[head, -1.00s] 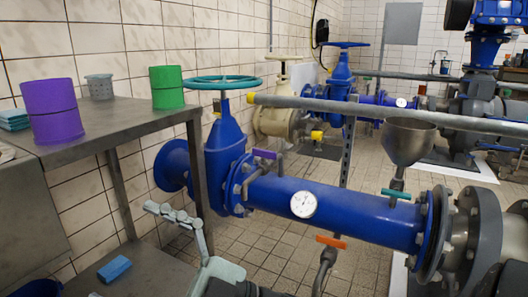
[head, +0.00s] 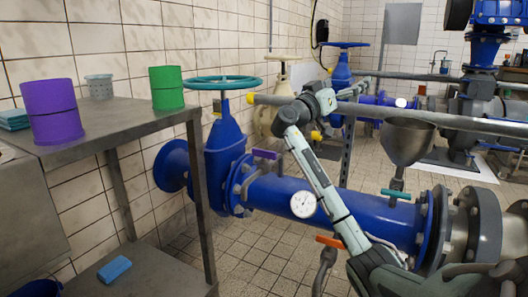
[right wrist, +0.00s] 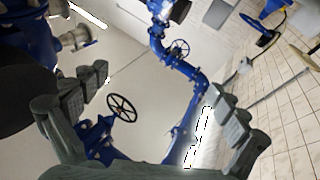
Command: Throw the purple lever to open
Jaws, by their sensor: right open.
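The purple lever (head: 265,154) sits on a small grey fitting on top of the blue pipe (head: 375,215), just right of the blue gate valve (head: 224,140) with the teal handwheel. It lies roughly level, and nothing touches it. My left gripper is not in view.
My right arm crosses in front of the pipe and gauge (head: 303,204). An orange lever (head: 331,242) is below the pipe, a teal lever (head: 396,194) under the funnel (head: 408,142). A grey rail (head: 450,118) runs above. A metal table (head: 120,122) with containers stands left.

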